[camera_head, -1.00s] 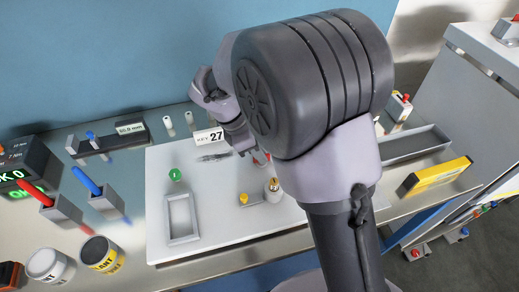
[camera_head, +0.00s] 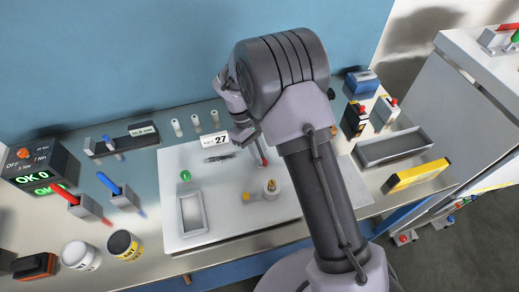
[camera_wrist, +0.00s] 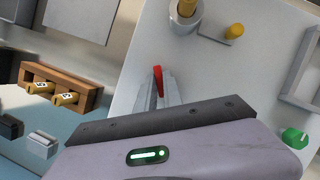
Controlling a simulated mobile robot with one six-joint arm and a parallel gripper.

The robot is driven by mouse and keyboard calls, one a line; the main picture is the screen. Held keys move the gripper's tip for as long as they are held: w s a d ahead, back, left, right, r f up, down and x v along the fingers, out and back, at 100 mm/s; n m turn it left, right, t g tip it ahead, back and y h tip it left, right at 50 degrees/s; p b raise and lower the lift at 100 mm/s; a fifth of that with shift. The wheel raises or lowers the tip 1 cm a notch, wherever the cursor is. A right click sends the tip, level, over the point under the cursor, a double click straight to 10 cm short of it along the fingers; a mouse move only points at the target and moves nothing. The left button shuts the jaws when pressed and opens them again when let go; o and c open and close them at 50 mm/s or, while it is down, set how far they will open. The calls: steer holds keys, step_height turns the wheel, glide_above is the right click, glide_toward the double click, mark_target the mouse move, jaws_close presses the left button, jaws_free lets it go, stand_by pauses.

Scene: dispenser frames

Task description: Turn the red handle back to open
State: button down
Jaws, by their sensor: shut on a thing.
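The red handle (camera_wrist: 158,78) shows as a narrow red piece between the fingertips of my gripper (camera_wrist: 160,92) in the wrist view. The fingers are shut on it. In the head view a small red part (camera_head: 264,161) shows below my gripper (camera_head: 258,147), over the white board (camera_head: 232,212). My arm and wrist hide much of that area. How far the handle is turned, and what it is mounted on, cannot be told.
On the board are a green knob (camera_head: 185,175), a grey rectangular frame (camera_head: 191,212), a cylinder with a brass top (camera_head: 271,188) and a small yellow knob (camera_head: 246,196). A "27" sign (camera_head: 214,140) stands behind. A grey tray (camera_head: 395,148) and yellow box (camera_head: 417,175) lie right.

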steer(key=m+y, duration=0.1)
steer(key=m, duration=0.2)
steer(key=m+g+y+p, duration=0.1)
steer(key=m, duration=0.2)
steer(key=shift+w+d, duration=0.1)
steer(key=shift+d, duration=0.05)
steer(key=shift+m, duration=0.3)
stand_by(0.4)
steer(key=c, duration=1.5)
jaws_free()
steer(key=p+v, duration=0.2)
steer(key=v, duration=0.6)
steer(key=p+v, duration=0.3)
steer(key=v, duration=0.6)
steer(key=shift+d+r, duration=0.2)
